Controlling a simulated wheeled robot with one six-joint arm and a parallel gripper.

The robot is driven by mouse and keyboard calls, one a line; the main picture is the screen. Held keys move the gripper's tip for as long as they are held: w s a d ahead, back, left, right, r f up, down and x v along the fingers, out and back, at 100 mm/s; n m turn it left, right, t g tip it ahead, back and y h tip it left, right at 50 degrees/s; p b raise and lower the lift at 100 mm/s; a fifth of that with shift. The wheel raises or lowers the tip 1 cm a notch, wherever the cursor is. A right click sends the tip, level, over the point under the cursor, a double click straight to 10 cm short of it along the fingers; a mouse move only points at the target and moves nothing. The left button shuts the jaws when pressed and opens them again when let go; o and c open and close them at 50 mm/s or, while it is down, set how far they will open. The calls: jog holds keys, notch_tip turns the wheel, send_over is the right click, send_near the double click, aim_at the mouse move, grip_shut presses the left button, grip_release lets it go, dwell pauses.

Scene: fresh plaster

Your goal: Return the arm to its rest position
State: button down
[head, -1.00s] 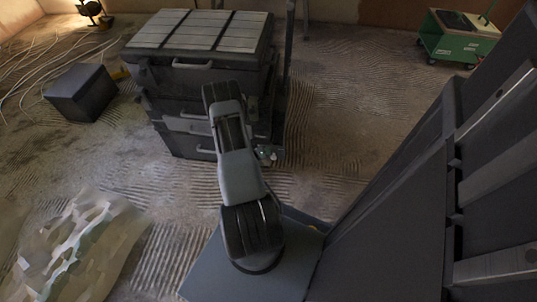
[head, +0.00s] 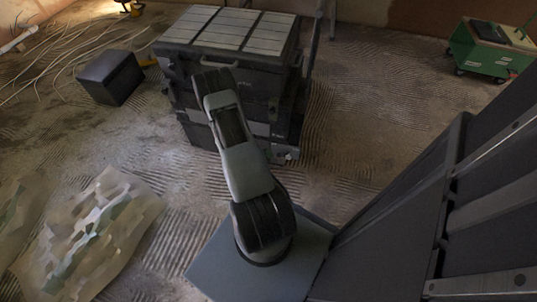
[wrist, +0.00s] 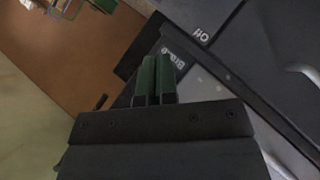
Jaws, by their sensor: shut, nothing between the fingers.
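My arm (head: 246,172) rises from its grey base in the head view and leans toward the stacked dark tool boxes, with its elbow in front of them. My gripper (wrist: 154,66) shows in the wrist view as two green-faced fingers side by side, closed together with nothing between them. In the head view the fingers cannot be made out, as the arm hides that part.
The tool-box stack (head: 228,54) with a slatted top stands just beyond the arm. A dark cube-like box (head: 111,78) is at the left, near loose cables. Crumpled sheeting (head: 92,232) lies front left. A green cart (head: 491,52) stands far right. Ridged floor between is open.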

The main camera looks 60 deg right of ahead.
jog(key=shift+r, duration=0.1)
dwell(0.3)
jog(key=w+a+r+y+p, duration=0.15)
jog(key=r+p, duration=0.35)
jog(key=r, duration=0.7)
jog(key=w+a+r+n+g+p, duration=0.1)
jog(key=w+a+r+p, duration=0.3)
jog(key=r, duration=0.7)
jog(key=w+a+r+y+p, duration=0.15)
jog(key=r+p, duration=0.45)
jog(key=r, duration=0.6)
jog(key=a+r+n+t+y+p, duration=0.4)
jog(key=a+r+p, duration=0.4)
jog(key=a+r, duration=0.4)
jog(key=s+a+r+n+t+y+p, duration=0.1)
jog(key=a+r+n+t+y+p, duration=0.3)
jog(key=r, duration=1.6)
jog(key=a+n+p, duration=0.1)
jog(key=a+p, duration=0.3)
jog(key=a, duration=0.4)
jog(key=shift+s+a+n+y, duration=0.15)
jog(key=shift+s+n+y, duration=0.05)
jog(key=shift+n+y, duration=0.1)
